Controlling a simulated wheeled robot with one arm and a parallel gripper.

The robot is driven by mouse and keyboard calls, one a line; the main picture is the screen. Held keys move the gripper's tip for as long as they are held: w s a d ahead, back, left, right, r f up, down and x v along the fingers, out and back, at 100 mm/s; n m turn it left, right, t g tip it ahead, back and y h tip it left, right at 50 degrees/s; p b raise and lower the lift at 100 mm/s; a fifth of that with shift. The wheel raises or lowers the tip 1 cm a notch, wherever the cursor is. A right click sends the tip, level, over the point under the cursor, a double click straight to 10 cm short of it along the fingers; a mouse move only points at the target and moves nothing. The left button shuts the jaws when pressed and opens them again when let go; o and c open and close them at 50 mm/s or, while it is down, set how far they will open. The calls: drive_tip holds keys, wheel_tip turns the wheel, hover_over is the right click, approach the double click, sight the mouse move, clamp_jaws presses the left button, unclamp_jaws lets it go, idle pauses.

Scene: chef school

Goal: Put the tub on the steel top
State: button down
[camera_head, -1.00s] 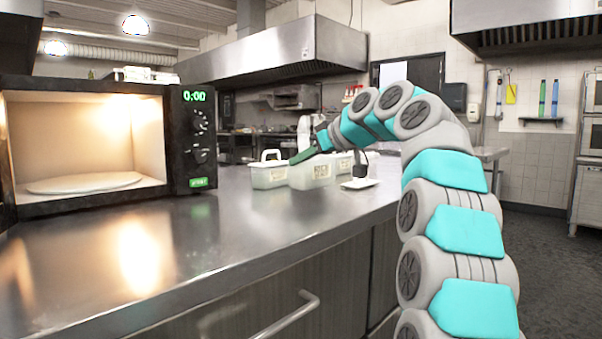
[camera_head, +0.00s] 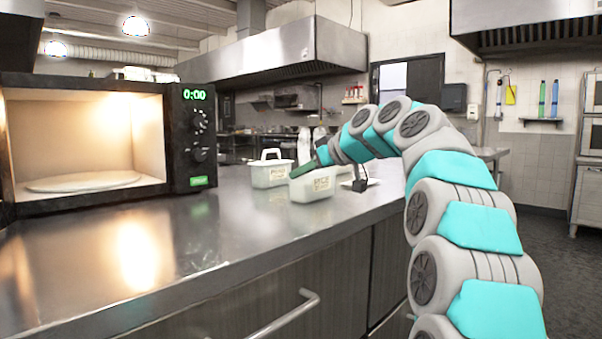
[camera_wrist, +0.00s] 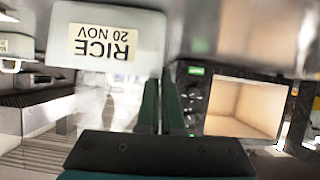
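A white tub (camera_head: 314,188) with a pale label is over the steel counter top (camera_head: 250,230), right of the microwave. In the wrist view the tub (camera_wrist: 100,20) appears upside down, its label reading RICE 20 NOV. My gripper (camera_head: 300,171) reaches it from the right and behind. Its green fingers (camera_wrist: 161,80) are close together at the tub's rim, near one corner, and look shut on its wall. I cannot tell whether the tub's base touches the counter.
A second white tub with a handle (camera_head: 270,172) stands just left and behind. Another white tub (camera_head: 343,163) and a flat white item (camera_head: 372,183) are behind my gripper. An open, lit microwave (camera_head: 180,140) stands at left. The near counter is clear.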

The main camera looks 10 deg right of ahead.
drive_tip(key=shift+f, duration=0.2)
drive_tip(key=c, duration=1.1)
unclamp_jaws()
drive_tip(key=shift+r, duration=0.1)
drive_tip(key=shift+r, duration=0.1)
drive_tip(key=shift+r, duration=0.15)
drive_tip(key=v, duration=1.2)
drive_tip(key=shift+s, duration=0.1)
